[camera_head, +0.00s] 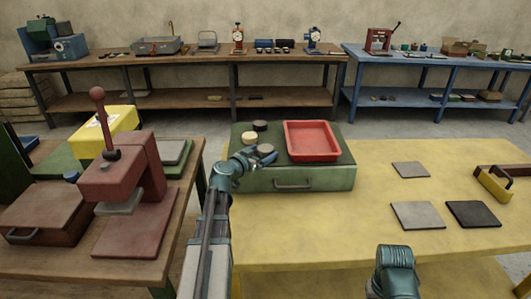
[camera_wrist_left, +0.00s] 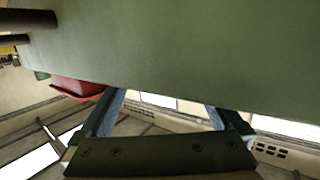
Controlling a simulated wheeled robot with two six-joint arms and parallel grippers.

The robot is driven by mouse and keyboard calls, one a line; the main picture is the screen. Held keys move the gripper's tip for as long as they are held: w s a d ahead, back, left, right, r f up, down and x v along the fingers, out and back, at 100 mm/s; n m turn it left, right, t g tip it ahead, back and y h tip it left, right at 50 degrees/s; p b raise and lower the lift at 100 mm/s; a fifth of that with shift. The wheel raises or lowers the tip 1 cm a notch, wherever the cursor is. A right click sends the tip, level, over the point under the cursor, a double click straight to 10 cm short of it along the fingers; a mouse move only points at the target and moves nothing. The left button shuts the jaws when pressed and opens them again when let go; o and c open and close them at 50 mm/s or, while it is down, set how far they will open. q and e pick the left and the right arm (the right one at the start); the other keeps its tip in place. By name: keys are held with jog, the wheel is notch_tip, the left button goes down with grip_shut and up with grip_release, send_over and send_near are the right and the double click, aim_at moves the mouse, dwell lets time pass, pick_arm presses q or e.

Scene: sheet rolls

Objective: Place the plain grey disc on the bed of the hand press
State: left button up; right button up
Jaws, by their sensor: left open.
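The hand press (camera_head: 122,178) is red-brown with a ball-topped lever and stands on the left table. Its flat bed (camera_head: 130,236) is bare in front, below a grey pressing plate. A black disc (camera_head: 260,125) and a cream disc (camera_head: 249,136) stand on the green case (camera_head: 300,179). A small grey-blue shape (camera_head: 265,148) by my left fingers may be the plain grey disc; I cannot tell it from a finger. My left gripper (camera_head: 258,157) is open at the case's front-left; its fingers (camera_wrist_left: 170,112) show nothing between them in the wrist view.
A red tray (camera_head: 312,140) sits on the case, right of the discs. Flat square plates (camera_head: 418,215) lie on the yellow table, with a yellow-and-brown holder (camera_head: 496,185) at its right. The yellow table's middle is clear. A brown box (camera_head: 45,213) stands left of the press.

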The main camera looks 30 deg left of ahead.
pick_arm(q)
jog(key=c, duration=1.5)
jog(key=shift+r, duration=0.15)
pick_arm(e)
jog(key=shift+r, duration=0.15)
